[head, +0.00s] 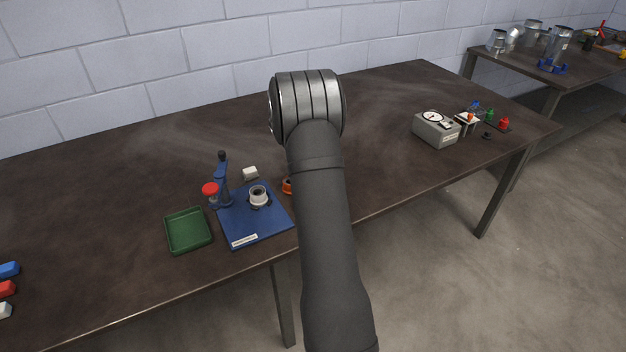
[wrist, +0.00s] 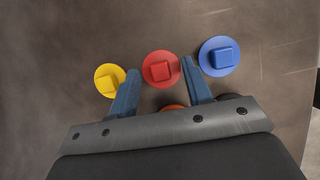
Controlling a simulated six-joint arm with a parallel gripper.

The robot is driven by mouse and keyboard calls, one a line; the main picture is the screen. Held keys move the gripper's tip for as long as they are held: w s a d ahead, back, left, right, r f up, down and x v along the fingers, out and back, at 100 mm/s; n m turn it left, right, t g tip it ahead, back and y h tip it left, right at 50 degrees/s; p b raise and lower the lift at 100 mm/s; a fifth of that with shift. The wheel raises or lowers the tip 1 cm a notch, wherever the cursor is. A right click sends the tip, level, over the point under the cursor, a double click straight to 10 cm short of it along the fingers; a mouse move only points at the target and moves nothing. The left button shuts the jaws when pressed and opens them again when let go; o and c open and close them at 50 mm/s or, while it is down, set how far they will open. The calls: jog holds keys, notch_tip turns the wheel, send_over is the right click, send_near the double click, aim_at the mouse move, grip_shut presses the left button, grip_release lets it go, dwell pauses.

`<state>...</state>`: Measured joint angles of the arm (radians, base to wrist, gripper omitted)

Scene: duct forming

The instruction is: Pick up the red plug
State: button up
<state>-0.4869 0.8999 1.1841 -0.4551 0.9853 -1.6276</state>
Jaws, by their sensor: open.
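The red plug (wrist: 160,69), a round red disc with a raised square block on top, shows in the wrist view. My gripper (wrist: 160,67) is open, its two blue fingers on either side of the red plug. The right fingertip is close by the disc's right edge; the left finger is near its left edge. I cannot tell the height between fingertips and plug. Nothing is held. In the head view my arm hides my gripper, and I cannot make out this plug there.
A yellow plug (wrist: 109,79) sits close by the left finger and a blue plug (wrist: 219,56) by the right. An orange thing (wrist: 172,107) is partly hidden below. A blue fixture board (head: 262,226), green tray (head: 187,232) and grey gauge box (head: 436,130) stand on the table.

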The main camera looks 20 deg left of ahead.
jog(key=shift+f, duration=0.25)
jog(key=c, duration=0.6)
jog(key=shift+o, duration=0.2)
jog(key=shift+r, duration=0.15)
